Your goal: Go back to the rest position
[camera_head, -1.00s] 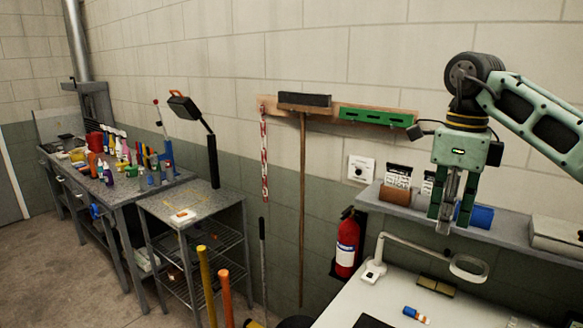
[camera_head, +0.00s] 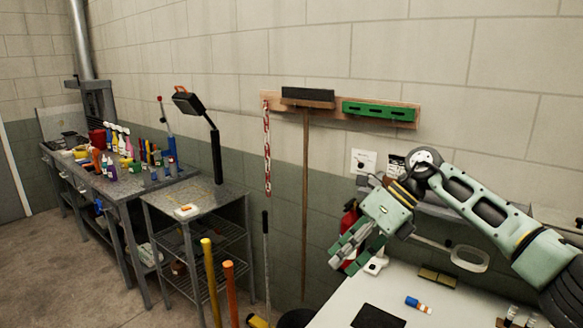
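My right gripper (camera_head: 345,256) hangs above the far left edge of the white table, with its arm coming in from the right. Its fingers point down and to the left in front of the red fire extinguisher. Green finger parts and grey inner parts overlap, so the gap between the fingertips is unclear. I see no object clearly held in it. My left gripper is not in view.
The white table (camera_head: 385,295) carries a magnifier lamp (camera_head: 470,258), a small blue-and-orange item (camera_head: 418,304) and a dark pad (camera_head: 379,316). A wall shelf (camera_head: 430,207) is behind my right arm. A wire cart (camera_head: 190,215) and cluttered workbench (camera_head: 120,188) stand left.

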